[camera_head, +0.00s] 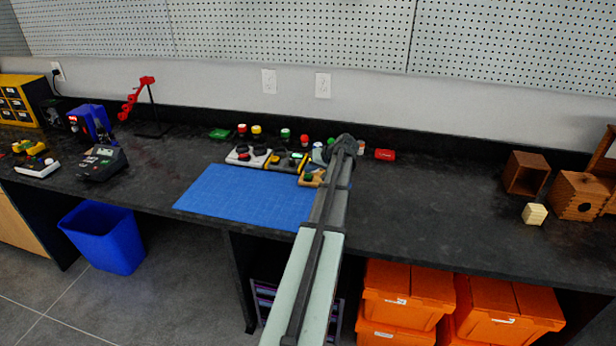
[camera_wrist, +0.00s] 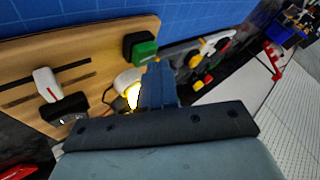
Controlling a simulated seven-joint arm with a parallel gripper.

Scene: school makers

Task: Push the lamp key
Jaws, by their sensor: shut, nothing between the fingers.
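A wooden board (camera_wrist: 100,38) fills the left of the wrist view; a small part of it (camera_head: 308,183) shows in the head view beside my arm. On it is a black key with a green top (camera_wrist: 142,48). Close by is a small lamp with a white base and a bright yellow bulb (camera_wrist: 132,94) that looks lit. My gripper (camera_wrist: 157,74) is shut and empty, its tip right beside the green key and the lamp. I cannot tell whether it touches the key. In the head view my arm hides the gripper.
A white switch with a red mark (camera_wrist: 47,84) and a black block (camera_wrist: 62,109) sit on the same board. More button boxes (camera_head: 248,155) stand to the left. A blue mat (camera_head: 245,195) lies in front.

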